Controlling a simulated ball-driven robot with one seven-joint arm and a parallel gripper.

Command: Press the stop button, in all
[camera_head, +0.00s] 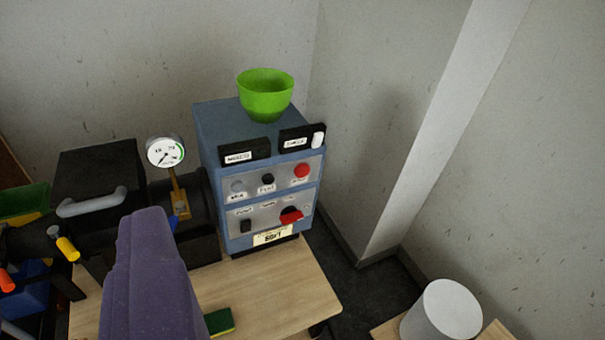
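A blue control box (225,155) stands at the back of the wooden table (290,280). Its upper front panel has a red round button (302,170) at the right, a black button (268,179) in the middle and a pale button (237,186) at the left. Their small labels are too blurred to read surely. The lower panel has a black switch (246,226) and a red-and-black switch (291,215). A purple part, apparently my gripper (147,215), rises at the lower left, in front of and left of the box, apart from the buttons. Its fingers cannot be made out.
A green bowl (265,95) sits on the box. A black machine (100,170) with a round gauge (165,152) stands left of it. A green-and-yellow sponge (219,322) lies near the purple part. A white cylinder (442,312) is lower right. The table before the box is mostly clear.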

